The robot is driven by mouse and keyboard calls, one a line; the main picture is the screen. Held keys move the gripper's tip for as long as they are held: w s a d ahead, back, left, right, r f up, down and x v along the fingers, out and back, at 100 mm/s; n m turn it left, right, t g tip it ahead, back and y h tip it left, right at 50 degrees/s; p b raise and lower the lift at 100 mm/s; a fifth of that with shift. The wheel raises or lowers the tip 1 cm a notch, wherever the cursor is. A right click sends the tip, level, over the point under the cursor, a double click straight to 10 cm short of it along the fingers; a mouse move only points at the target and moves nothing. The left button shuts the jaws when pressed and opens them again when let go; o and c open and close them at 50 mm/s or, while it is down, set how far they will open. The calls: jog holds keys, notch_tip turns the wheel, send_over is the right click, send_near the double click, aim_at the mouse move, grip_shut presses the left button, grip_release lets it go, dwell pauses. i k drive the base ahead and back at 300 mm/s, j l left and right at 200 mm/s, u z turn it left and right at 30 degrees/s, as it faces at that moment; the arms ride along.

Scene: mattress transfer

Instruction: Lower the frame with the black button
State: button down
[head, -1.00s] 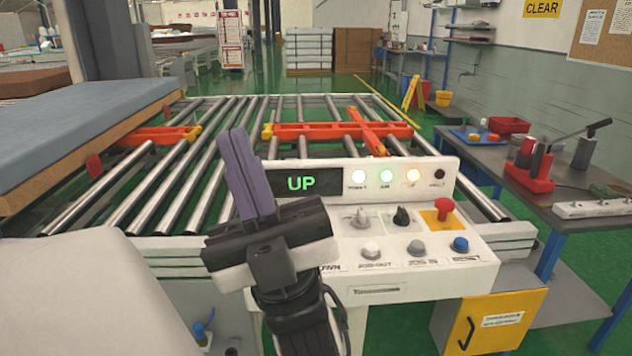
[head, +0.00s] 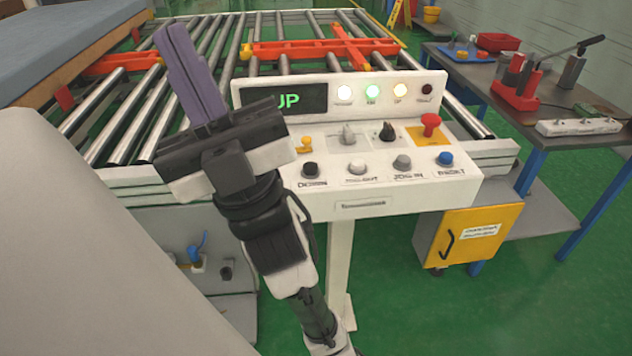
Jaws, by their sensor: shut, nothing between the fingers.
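The white control panel (head: 455,195) stands in front of the roller table. Its black button (head: 310,169), labelled DOWN, is at the left of the lower row and is uncovered. The display (head: 300,101) reads UP in green, partly hidden by my gripper. My gripper (head: 178,42) is shut and empty, its purple fingers pointing up and away, left of the panel. The orange frame (head: 290,50) shows among the rollers behind the panel. I cannot tell its exact height.
Beside the black button are a grey, another grey and a blue button (head: 445,158). A red emergency knob (head: 430,121) stands at the panel's right. A mattress (head: 60,30) lies at upper left. A workbench (head: 470,75) with tools is at right.

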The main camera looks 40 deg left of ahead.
aim_at(309, 168)
jog(key=u, duration=0.95)
